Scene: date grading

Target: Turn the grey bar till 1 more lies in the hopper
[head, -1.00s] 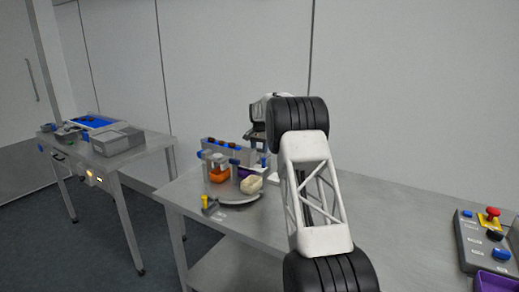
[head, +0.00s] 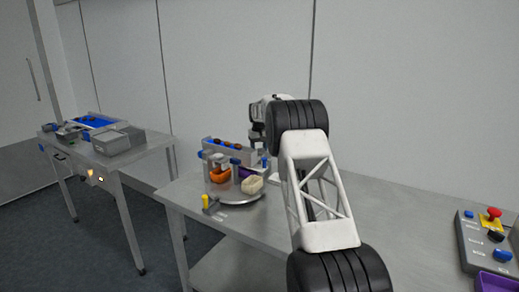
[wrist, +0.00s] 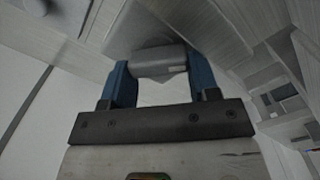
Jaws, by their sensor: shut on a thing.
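In the wrist view, my gripper (wrist: 159,72) has its two blue fingers on either side of a short grey bar (wrist: 159,60) and is shut on it. In the head view, my gripper (head: 258,136) is small and partly hidden behind my arm, at the right end of a grey trough (head: 232,157). Several dark dates (head: 221,143) lie along the trough's blue top. I cannot tell for certain which part is the hopper. The grey bar cannot be made out in the head view.
A round plate (head: 238,201) below the trough carries an orange bowl (head: 219,176), a cream bowl (head: 252,185) and a purple one, partly hidden. A yellow-topped post (head: 206,201) stands in front. A button box (head: 490,240) is at right. Another table (head: 150,151) with a blue belt stands left.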

